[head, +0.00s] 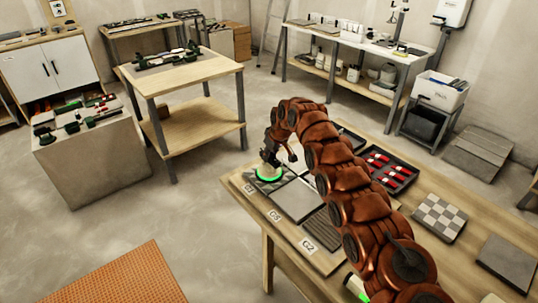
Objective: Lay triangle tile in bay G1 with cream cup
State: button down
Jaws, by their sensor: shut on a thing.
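My gripper (268,158) is at the far left end of the workbench, shut on the cream cup (268,170). The cup has a bright green ring around its lower edge. Directly under it is a grey patterned tile (259,184), which looks like the triangle tile, at the leftmost bay of the board. The cup and gripper cover part of this tile. I cannot tell whether it is fully seated. The leftmost bay's label (249,188) is too small to read surely. The labels to its right look like G5 (275,215) and G2 (307,246).
A plain grey tile (297,200) and a ribbed dark tile (323,229) lie in the neighbouring bays. A black tray (401,181) of red pieces, a checkered tile (440,217) and a dark tile (508,263) lie right of my arm. Another green-ringed item (354,284) is partly hidden.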

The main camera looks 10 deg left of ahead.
dwell(0.3)
jog(key=c, duration=0.9)
grip_release()
jog(key=v, duration=1.1)
jog(key=s+d+r+m+h, duration=0.1)
jog(key=s+d+r+m, duration=0.2)
jog(key=d, duration=0.5)
jog(key=s+d+r+m+h, duration=0.15)
jog(key=s+d+r, duration=0.25)
jog(key=d, duration=0.5)
jog(key=s+d+r+m+g+h, duration=0.1)
jog(key=s+d+r+m, duration=0.2)
jog(key=s+d, duration=0.8)
jog(key=s+d+f+m+g, duration=0.1)
jog(key=s+d, duration=0.1)
jog(key=s, duration=1)
jog(key=s+d+f+m+g, duration=0.1)
jog(key=s+d+f, duration=0.1)
jog(key=s, duration=1)
jog(key=s+d+f+m+g, duration=0.1)
jog(key=s+d+f, duration=0.1)
jog(key=s, duration=1.1)
jog(key=shift+s+d+f, duration=0.15)
jog(key=shift+d+f, duration=0.05)
jog(key=shift+d, duration=0.25)
